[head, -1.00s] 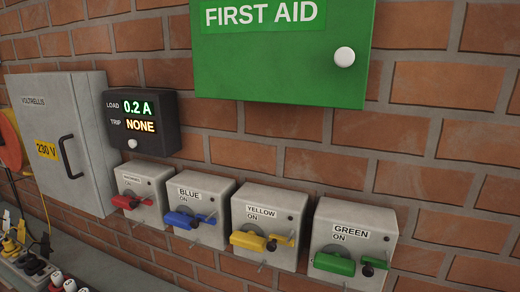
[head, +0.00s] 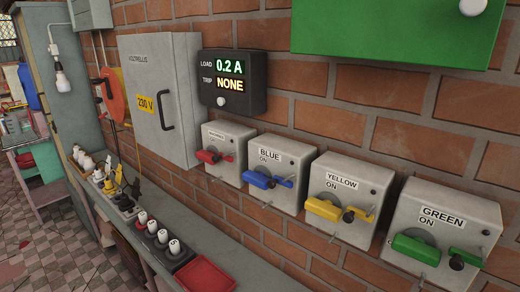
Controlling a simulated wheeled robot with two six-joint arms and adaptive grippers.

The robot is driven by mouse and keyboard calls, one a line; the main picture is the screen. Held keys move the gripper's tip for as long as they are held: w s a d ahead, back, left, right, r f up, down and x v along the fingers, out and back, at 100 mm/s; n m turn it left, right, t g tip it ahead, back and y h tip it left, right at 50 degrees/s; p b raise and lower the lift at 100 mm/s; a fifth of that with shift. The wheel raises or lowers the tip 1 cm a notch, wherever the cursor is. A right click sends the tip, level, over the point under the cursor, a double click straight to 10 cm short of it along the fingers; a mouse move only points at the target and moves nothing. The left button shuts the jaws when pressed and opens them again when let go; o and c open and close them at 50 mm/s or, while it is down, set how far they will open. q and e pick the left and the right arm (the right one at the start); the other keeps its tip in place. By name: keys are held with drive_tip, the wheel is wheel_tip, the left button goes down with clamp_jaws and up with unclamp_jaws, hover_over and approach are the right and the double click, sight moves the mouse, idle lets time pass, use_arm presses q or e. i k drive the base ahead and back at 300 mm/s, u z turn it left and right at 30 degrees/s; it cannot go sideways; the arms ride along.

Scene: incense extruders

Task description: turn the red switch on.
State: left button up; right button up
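The red switch (head: 208,157) is a red rotary handle on the leftmost grey switch box (head: 231,135), mounted on the brick wall below the load display. Its handle lies about level, pointing left; the small label above it is hard to read. To its right are similar boxes with a blue handle (head: 259,180), a yellow handle (head: 324,209) and a green handle (head: 416,249), each with a label and ON marked above the handle. Neither of my grippers is in view.
The load display (head: 233,54) reads 0.2 A and TRIP NONE. A grey cabinet (head: 150,60) marked 230 V hangs left of it. A narrow shelf below holds a red tray (head: 207,275), a socket strip (head: 160,243) and plugs. A green box (head: 400,25) is above. Tiled floor shows at left.

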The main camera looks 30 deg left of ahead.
sight(203, 155)
drive_tip(key=u, duration=1.25)
drive_tip(key=k, duration=0.1)
drive_tip(key=u, duration=0.05)
